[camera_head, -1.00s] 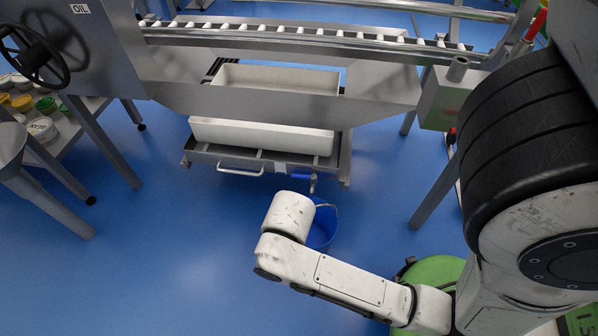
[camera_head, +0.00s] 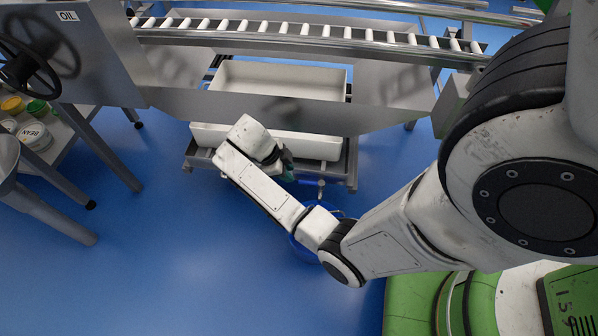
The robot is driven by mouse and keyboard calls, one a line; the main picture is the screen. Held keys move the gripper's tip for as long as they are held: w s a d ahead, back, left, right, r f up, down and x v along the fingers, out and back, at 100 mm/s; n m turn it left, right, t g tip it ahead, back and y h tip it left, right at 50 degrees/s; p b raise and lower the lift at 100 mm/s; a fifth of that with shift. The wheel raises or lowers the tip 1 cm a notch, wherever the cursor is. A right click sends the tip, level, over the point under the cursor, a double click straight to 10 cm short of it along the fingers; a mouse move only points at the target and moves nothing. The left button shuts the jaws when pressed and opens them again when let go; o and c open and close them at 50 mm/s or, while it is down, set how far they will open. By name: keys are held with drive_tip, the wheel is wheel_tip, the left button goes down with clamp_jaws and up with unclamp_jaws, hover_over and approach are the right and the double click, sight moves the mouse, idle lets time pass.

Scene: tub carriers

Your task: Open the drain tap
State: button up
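The drain tap (camera_head: 320,188) sticks out at the front right of the low metal tray (camera_head: 348,172) under the machine. A bit of its blue handle shows beside the spout; the rest is covered by my arm. A blue bucket (camera_head: 303,252) stands on the floor below the tap, partly hidden by my arm. My gripper (camera_head: 287,172) shows only as a small dark part beyond my wrist, just left of the tap. Its fingers are hidden, and I cannot tell whether it touches the handle.
A white tub (camera_head: 210,133) sits on the tray, and another white tub (camera_head: 280,76) is above it. A roller conveyor (camera_head: 300,42) runs across the back. A shelf with jars (camera_head: 33,135) stands at the left. The blue floor at the front left is clear.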

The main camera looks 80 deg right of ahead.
sight(304, 182)
drive_tip(key=s+d+f+b, duration=0.1)
drive_tip(key=f, duration=0.2)
drive_tip(key=s+d+f+m+b, duration=0.1)
drive_tip(key=f+b, duration=0.1)
drive_tip(key=f, duration=0.1)
drive_tip(key=s+d+f+m+b, duration=0.1)
drive_tip(key=d+f, duration=0.1)
drive_tip(key=f, duration=0.1)
drive_tip(key=shift+s+f, duration=0.25)
drive_tip(key=shift+s, duration=0.1)
clamp_jaws()
idle(0.4)
